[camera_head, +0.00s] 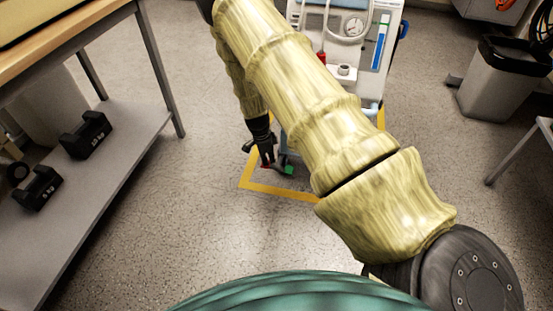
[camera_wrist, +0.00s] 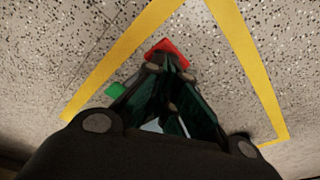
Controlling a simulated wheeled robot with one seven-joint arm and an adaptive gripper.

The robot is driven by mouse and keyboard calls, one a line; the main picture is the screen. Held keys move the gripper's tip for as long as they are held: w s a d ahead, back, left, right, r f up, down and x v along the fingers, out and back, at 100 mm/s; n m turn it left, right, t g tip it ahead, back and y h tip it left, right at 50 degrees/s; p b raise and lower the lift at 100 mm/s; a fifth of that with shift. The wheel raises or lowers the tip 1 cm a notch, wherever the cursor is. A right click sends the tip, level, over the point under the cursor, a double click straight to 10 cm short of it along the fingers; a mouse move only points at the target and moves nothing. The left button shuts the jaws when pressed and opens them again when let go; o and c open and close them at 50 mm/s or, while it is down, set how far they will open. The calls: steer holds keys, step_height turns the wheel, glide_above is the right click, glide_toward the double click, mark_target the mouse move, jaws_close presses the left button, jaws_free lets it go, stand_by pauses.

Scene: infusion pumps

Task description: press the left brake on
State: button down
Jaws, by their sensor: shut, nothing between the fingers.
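The infusion pump cart (camera_head: 378,50) stands behind my arm, which hides much of it. A caster at its near left has a red brake tab (camera_wrist: 170,46) and a green tab (camera_head: 289,170); the green tab also shows in the wrist view (camera_wrist: 115,90). My gripper (camera_head: 267,160) points down at this caster and is shut and empty. In the wrist view its fingertips (camera_wrist: 166,69) lie right by the red tab and overlap its near edge. I cannot tell whether they touch it. The caster's wheel is mostly hidden by my fingers.
Yellow floor tape (camera_head: 285,192) frames the cart's spot. A grey bin (camera_head: 506,80) stands at right. The speckled floor around the tape is mostly free.

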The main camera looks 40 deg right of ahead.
steer(key=shift+f, duration=0.35)
steer(key=shift+r, duration=0.1)
steer(key=shift+r+p, duration=3.15)
steer(key=shift+r, duration=0.35)
steer(key=shift+f, duration=0.1)
steer(key=s+a+f+n, duration=0.3)
steer(key=s+n, duration=0.1)
steer(key=s, duration=0.3)
steer(key=s+a+f+n, duration=0.2)
steer(key=s+a+n, duration=0.1)
steer(key=s, duration=0.5)
steer(key=s+a+f+n, duration=0.3)
steer(key=s+a+n, duration=0.1)
steer(key=s, duration=0.3)
steer(key=s+a+r+n+y, duration=0.1)
steer(key=s+a+r+n, duration=0.1)
steer(key=s+a+n, duration=0.5)
steer(key=s+a+r+n+y, duration=0.1)
steer(key=s+a+r+n, duration=0.2)
steer(key=s, duration=0.8)
step_height(320, 180, up, 37)
steer(key=p, duration=3.7)
steer(key=shift+w+n+t+p, duration=0.25)
steer(key=shift+n+t+p, duration=0.05)
